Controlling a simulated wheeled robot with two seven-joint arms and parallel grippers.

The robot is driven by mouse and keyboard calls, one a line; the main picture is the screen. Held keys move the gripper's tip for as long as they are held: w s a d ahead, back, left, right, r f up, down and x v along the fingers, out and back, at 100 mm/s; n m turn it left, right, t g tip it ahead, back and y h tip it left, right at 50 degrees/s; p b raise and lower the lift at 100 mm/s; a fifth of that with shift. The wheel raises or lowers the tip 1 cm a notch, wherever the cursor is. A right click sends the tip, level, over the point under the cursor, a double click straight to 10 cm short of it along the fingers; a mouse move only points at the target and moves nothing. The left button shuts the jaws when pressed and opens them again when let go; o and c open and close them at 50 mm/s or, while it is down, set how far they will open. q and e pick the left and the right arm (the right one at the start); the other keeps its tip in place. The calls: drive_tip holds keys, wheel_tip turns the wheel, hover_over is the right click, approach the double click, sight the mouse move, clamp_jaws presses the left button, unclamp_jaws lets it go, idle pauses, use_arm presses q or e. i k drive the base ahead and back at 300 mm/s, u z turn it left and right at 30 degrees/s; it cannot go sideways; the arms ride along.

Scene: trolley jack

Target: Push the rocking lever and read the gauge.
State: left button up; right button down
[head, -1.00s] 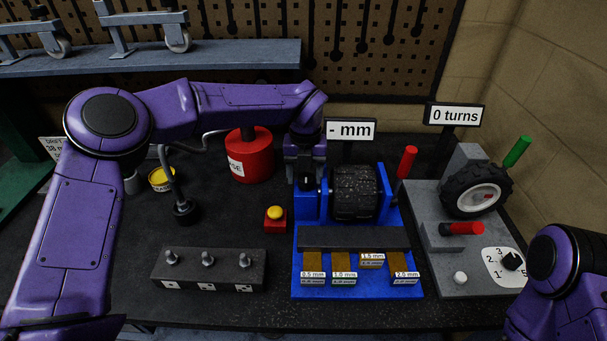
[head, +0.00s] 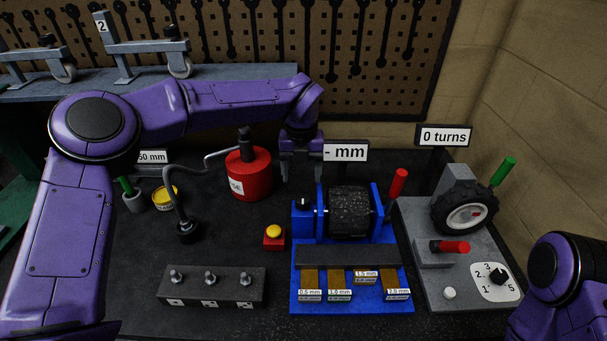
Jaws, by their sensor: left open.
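A blue stand (head: 303,256) holds a dark roller (head: 348,212) between two uprights. A red-handled lever (head: 397,183) rises at its right side and leans slightly right. I cannot tell for sure that it is the rocking lever. A sign behind the stand (head: 345,152) reads "- mm", with no number. My left gripper (head: 301,176) is open and empty, behind and above the stand's left upright, apart from the lever. A black knob (head: 303,204) on a blue block shows just below it. My right arm shows at the lower right, but its gripper is out of view.
A grey stand (head: 432,285) at right carries a wheel (head: 465,212), a green handle (head: 503,171), a red handle (head: 452,247) and a numbered dial (head: 496,281). Its sign (head: 445,135) reads "0 turns". A red can (head: 248,175) and a yellow button (head: 274,232) stand left of the blue stand.

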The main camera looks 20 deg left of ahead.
sight(400, 176)
drive_tip(key=k, duration=1)
